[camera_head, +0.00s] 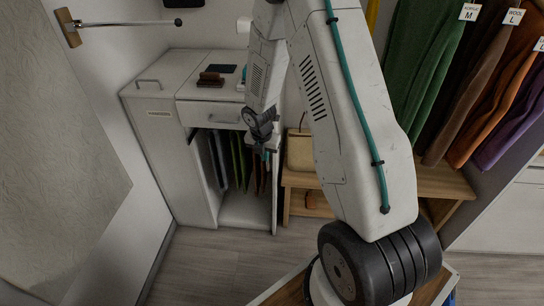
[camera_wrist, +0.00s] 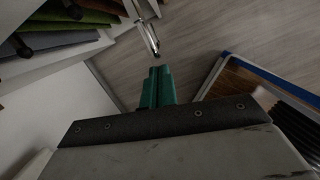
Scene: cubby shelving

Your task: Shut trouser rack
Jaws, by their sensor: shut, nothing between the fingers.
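The trouser rack holds several folded trousers (camera_head: 237,160), dark, green and brown, hanging in the open lower bay of the white cabinet (camera_head: 160,155). In the wrist view, trouser ends (camera_wrist: 62,37) in grey, green and brown lie at the upper left, with dark rounded bar ends. A shiny metal bar (camera_wrist: 146,28) stands just beyond my fingertips. My gripper (camera_head: 264,143) is at the right front of the bay; its green fingers (camera_wrist: 159,72) are together and empty. I cannot tell whether they touch the bar. My arm hides part of the bay's right side.
A drawer (camera_head: 215,114) sits above the bay. A wooden bench (camera_head: 440,183) with a tan bag (camera_head: 300,150) stands to the right, below hanging garments (camera_head: 430,70). A wall rod (camera_head: 125,23) juts out at the upper left. Floor (camera_head: 215,262) before the cabinet is clear.

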